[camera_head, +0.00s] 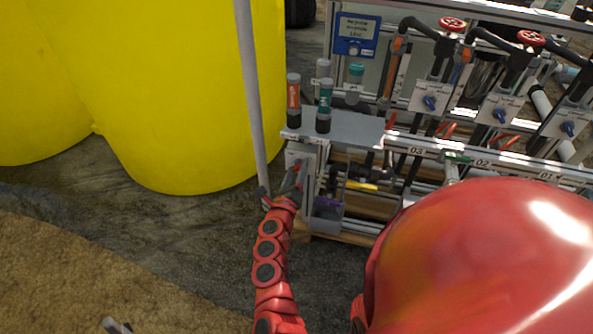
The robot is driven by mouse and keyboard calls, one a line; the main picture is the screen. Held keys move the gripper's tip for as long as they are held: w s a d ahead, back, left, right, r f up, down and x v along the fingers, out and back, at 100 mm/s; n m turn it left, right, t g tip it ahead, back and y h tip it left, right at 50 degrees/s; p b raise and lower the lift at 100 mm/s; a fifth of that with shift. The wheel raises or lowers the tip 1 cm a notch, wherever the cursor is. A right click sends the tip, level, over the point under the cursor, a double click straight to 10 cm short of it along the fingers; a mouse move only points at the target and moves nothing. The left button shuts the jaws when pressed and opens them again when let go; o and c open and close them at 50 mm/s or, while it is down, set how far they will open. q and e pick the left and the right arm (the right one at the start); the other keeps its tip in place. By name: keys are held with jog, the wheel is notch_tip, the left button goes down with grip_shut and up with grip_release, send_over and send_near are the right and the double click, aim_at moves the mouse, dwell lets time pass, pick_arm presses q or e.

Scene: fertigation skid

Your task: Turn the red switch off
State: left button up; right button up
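I cannot make out a red switch for certain. A pale grey box (303,152) is mounted on the left end of the skid, below the shelf, and my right gripper partly covers it. My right gripper (281,184) is in front of this box, with its dark fingers spread apart and nothing visible between them. Whether it touches the box is not clear. A small grey tip of my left gripper (117,326) shows at the bottom left edge, and its fingers cannot be judged.
Large yellow tanks (190,90) stand at the left. A grey pole (252,95) rises beside my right gripper. Bottles (325,105) stand on the skid's grey shelf (345,126). Red handwheels (452,24) and blue valves (430,102) are farther right. Open ground lies at lower left.

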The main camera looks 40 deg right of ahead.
grip_shut()
